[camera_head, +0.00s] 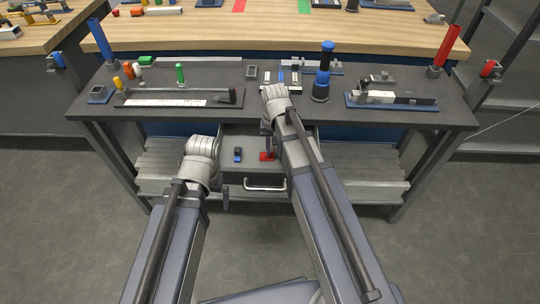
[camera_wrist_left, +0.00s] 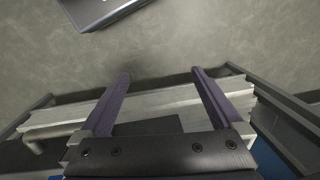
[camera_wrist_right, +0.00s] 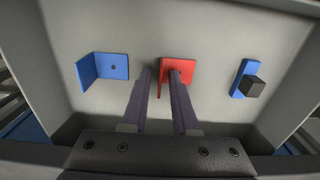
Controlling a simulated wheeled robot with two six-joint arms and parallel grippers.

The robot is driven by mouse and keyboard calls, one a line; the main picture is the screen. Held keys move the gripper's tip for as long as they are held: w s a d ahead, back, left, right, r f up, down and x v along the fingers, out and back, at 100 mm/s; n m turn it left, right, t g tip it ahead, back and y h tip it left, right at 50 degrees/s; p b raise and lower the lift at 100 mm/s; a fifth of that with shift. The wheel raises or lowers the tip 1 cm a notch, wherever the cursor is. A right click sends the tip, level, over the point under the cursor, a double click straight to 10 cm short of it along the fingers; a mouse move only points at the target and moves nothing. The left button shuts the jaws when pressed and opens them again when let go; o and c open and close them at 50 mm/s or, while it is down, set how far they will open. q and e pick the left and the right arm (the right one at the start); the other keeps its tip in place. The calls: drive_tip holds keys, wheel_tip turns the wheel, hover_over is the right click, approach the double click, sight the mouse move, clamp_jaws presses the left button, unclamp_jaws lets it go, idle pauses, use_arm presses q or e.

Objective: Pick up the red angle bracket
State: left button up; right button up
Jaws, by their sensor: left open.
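The red angle bracket (camera_wrist_right: 180,71) lies in the open grey drawer (camera_head: 229,178); part of it also shows in the head view (camera_head: 265,156). My right gripper (camera_wrist_right: 162,76) reaches into the drawer over it. Its fingers are apart, closer together than the left ones, with the bracket's upright flange between them; a narrow gap seems to show on each side. In the head view this gripper (camera_head: 268,146) is partly hidden by its arm. My left gripper (camera_wrist_left: 161,74) is open and empty, in front of the drawer and to its left.
In the drawer, a blue angle bracket (camera_wrist_right: 104,70) and a blue piece with a black block (camera_wrist_right: 247,80) lie either side of the red bracket. The drawer handle (camera_head: 265,187) faces me. The dark tabletop (camera_head: 210,80) above holds several fixtures.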

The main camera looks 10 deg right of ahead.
clamp_jaws()
idle(1.1)
